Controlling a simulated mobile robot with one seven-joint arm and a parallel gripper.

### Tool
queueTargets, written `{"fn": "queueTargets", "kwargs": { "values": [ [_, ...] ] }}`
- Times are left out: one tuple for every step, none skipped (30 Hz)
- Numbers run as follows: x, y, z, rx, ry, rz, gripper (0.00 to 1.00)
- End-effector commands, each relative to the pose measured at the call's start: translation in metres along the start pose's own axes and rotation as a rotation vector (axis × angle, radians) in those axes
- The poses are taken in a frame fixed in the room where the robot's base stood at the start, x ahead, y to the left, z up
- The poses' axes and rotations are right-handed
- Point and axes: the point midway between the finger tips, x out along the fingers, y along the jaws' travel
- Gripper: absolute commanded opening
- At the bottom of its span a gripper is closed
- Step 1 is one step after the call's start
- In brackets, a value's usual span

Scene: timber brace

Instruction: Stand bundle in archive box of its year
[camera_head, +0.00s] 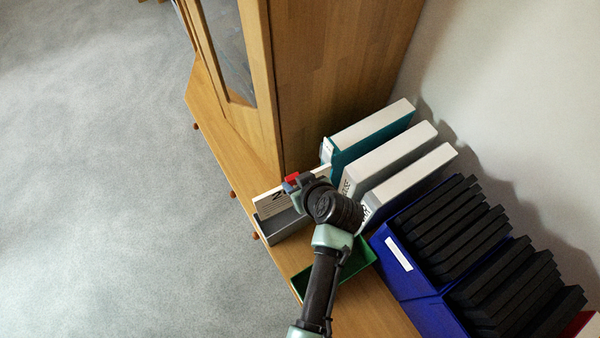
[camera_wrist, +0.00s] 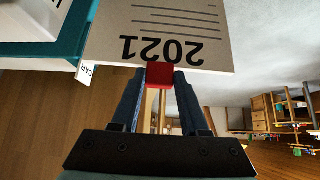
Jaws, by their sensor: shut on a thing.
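A cream paper bundle (camera_head: 271,203) printed "2021" stands upright at the grey box. In the wrist view the bundle (camera_wrist: 190,22) appears upside down with "2021" readable. My gripper (camera_head: 293,182) is shut on the bundle's red tab (camera_wrist: 159,75). The grey open box (camera_head: 284,226) is below the bundle; its lower edge meets the box, but I cannot tell whether it rests on the floor of it. A green open box (camera_head: 353,270) stands beside it, partly behind my arm, and looks empty. No year label on either box is readable.
Teal (camera_head: 345,152), white (camera_head: 392,158) and another white binder (camera_head: 415,183) stand behind the boxes by the wall. Blue boxes (camera_head: 393,267) with several black folders stand to the right. A wooden cabinet (camera_head: 325,65) rises behind on the wooden top (camera_head: 232,150).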

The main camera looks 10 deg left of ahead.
Motion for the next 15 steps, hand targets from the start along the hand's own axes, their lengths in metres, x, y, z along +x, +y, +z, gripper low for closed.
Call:
{"fn": "queueTargets", "kwargs": {
  "values": [
    [0.0092, 0.0013, 0.0016, -0.019, 0.004, -0.014, 0.0],
    [0.0105, 0.0009, 0.0012, -0.029, 0.002, -0.023, 0.0],
    [0.0117, 0.001, 0.0001, -0.039, 0.002, -0.031, 0.0],
    [0.0121, 0.001, -0.0009, -0.045, 0.002, -0.036, 0.0],
    [0.0123, 0.0008, -0.0015, -0.049, 0.002, -0.041, 0.0],
    [0.0124, 0.0005, -0.002, -0.054, 0.001, -0.045, 0.0],
    [0.0122, 0.0004, -0.0024, -0.056, 0.001, -0.047, 0.0],
    [0.012, 0.0003, -0.0027, -0.057, 0.001, -0.048, 0.0],
    [0.0117, 0.0002, -0.003, -0.057, 0.001, -0.048, 0.0],
    [0.0114, 0.0002, -0.0031, -0.057, 0.001, -0.048, 0.0],
    [0.0113, 0.0002, -0.0032, -0.057, 0.001, -0.048, 0.0],
    [0.0112, 0.0002, -0.0032, -0.056, 0.001, -0.048, 0.0],
    [0.0112, 0.0002, -0.0032, -0.056, 0.001, -0.048, 0.0],
    [0.0112, 0.0002, -0.0031, -0.056, 0.001, -0.047, 0.0],
    [0.0111, 0.0003, -0.0031, -0.056, 0.001, -0.047, 0.0]
  ]
}}
